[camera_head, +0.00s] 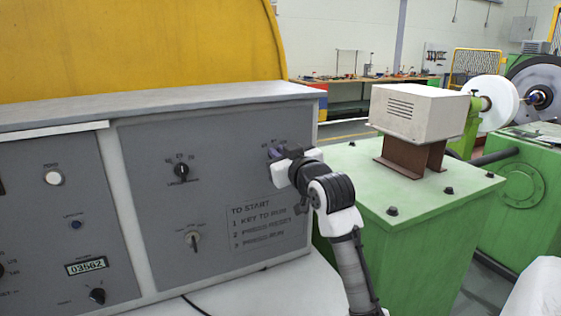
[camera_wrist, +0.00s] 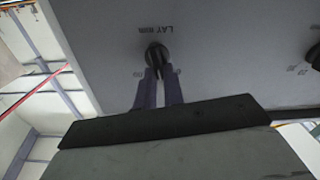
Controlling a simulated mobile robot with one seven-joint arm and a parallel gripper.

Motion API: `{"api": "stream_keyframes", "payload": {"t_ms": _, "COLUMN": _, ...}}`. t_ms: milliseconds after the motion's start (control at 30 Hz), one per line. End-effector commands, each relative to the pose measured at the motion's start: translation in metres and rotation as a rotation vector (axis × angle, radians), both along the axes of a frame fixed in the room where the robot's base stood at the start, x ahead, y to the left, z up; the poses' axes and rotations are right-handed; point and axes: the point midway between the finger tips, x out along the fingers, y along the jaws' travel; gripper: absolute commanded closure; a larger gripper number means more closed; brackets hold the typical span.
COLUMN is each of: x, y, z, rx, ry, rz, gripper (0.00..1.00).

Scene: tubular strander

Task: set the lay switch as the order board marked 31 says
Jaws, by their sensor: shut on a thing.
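The lay switch (camera_wrist: 155,52) is a dark round knob on the grey panel, lettered "LAY mm", which appears upside down in the wrist view. My gripper (camera_wrist: 159,76) is shut on its knob, with two purple-grey fingers on either side of it. Small numbers flank the knob, partly hidden by the fingers, too small to read surely. The knob's pointing direction is unclear. In the head view my gripper (camera_head: 279,153) reaches the panel's upper right and hides the switch. No order board marked 31 shows in either view.
Left of my gripper on the panel are a black selector (camera_head: 181,172) and a key switch (camera_head: 193,239). A start-instruction plate (camera_head: 262,222) sits below my gripper. A green machine housing (camera_head: 405,215) with a beige box (camera_head: 418,112) stands close on the right.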

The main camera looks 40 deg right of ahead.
Motion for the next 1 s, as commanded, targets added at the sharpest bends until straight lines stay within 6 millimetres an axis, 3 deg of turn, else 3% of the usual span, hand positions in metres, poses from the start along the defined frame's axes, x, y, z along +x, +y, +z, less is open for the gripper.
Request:
{"api": "stream_keyframes", "payload": {"t_ms": 500, "x": 0.0020, "y": 0.0065, "z": -0.0068, "rx": -0.412, "ry": 0.100, "rz": 0.002, "gripper": 1.00}}
{"api": "stream_keyframes", "payload": {"t_ms": 1000, "x": 0.0021, "y": 0.0078, "z": -0.0061, "rx": -0.596, "ry": 0.147, "rz": 0.001, "gripper": 1.00}}
